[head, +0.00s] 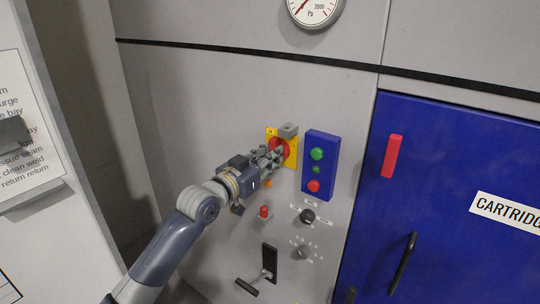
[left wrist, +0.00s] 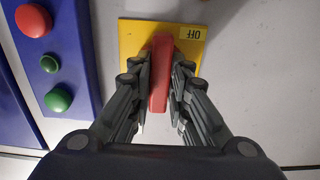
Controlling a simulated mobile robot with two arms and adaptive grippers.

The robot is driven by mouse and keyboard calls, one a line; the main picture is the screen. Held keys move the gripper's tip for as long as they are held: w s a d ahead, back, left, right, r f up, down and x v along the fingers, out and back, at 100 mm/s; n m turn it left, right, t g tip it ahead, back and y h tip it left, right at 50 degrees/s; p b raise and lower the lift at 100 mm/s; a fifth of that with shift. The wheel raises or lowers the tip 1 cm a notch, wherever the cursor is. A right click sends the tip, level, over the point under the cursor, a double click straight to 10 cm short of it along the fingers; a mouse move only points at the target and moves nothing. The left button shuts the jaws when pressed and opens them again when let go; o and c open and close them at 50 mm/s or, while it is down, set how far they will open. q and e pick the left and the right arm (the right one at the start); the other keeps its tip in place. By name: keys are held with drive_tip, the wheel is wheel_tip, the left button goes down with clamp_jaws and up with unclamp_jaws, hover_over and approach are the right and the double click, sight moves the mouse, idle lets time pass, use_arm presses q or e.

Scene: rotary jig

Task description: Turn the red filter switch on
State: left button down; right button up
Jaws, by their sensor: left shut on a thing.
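The red filter switch (head: 277,146) sits on a yellow plate (head: 291,158) on the grey cabinet wall. In the left wrist view its red handle (left wrist: 160,75) runs up and down the picture on the yellow plate (left wrist: 132,35). An upside-down "OFF" label (left wrist: 190,33) shows at the plate's upper right there. My left gripper (head: 273,156) is shut on the handle, one finger on each side, as the left wrist view (left wrist: 161,85) shows. The fingers hide part of the switch and plate in the head view. My right gripper is not in view.
A blue button box (head: 320,165) with green and red buttons stands close right of the plate. A blue door (head: 450,150) is at right, a white panel (head: 30,150) at left.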

use_arm(q)
drive_tip(key=shift+f, duration=0.1)
idle(0.3)
drive_tip(key=c, duration=1.5)
unclamp_jaws()
drive_tip(key=v, duration=1.2)
